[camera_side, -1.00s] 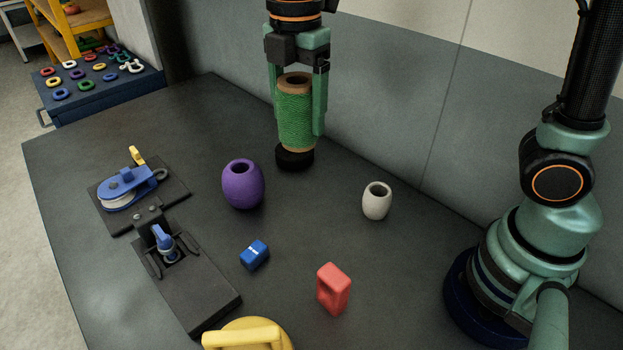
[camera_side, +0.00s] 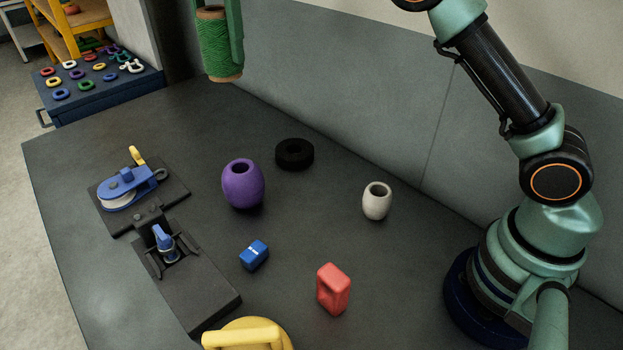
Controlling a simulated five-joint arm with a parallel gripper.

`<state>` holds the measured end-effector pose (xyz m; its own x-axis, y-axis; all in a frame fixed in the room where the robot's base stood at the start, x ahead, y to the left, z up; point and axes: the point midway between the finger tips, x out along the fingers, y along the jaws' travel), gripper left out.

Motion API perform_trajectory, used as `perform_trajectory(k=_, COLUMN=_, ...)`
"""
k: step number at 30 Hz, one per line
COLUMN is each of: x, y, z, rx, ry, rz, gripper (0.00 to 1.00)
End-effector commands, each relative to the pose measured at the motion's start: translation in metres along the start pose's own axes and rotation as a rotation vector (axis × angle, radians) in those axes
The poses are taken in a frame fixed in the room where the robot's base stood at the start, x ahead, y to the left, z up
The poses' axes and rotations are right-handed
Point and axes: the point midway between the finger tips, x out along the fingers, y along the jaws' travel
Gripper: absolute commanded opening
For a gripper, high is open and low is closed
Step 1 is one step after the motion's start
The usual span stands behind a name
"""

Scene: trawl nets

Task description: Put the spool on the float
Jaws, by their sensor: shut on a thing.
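My gripper (camera_side: 222,62) is shut on the spool (camera_side: 214,44), a green twine reel with tan ends, held upright high above the far part of the table. The upper part of my gripper is cut off by the top edge of the view. A purple barrel-shaped float (camera_side: 243,185) with a hole in its top stands on the table, below and to the right of the spool in the picture. A smaller white float-like piece (camera_side: 377,202), also with a top hole, stands farther right. The spool touches neither.
A black ring (camera_side: 294,154) lies flat behind the purple float. A blue pulley block (camera_side: 127,187) and a shackle fixture (camera_side: 200,293) are at left. A small blue block (camera_side: 254,255), a red link (camera_side: 333,289) and a yellow-handled item (camera_side: 243,336) are in front.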

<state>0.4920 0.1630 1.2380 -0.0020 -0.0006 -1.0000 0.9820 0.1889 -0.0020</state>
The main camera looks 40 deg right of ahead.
Motion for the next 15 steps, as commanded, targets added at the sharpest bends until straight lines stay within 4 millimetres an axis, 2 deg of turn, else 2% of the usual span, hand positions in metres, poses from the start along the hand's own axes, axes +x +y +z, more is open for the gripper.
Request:
perform_trajectory(k=9, x=-0.001, y=0.008, z=0.002, rx=-0.006, ry=0.0, rz=0.001, gripper=0.13)
perform_trajectory(k=15, x=0.009, y=0.008, z=0.002, rx=-0.006, ry=0.0, rz=-0.001, gripper=0.13)
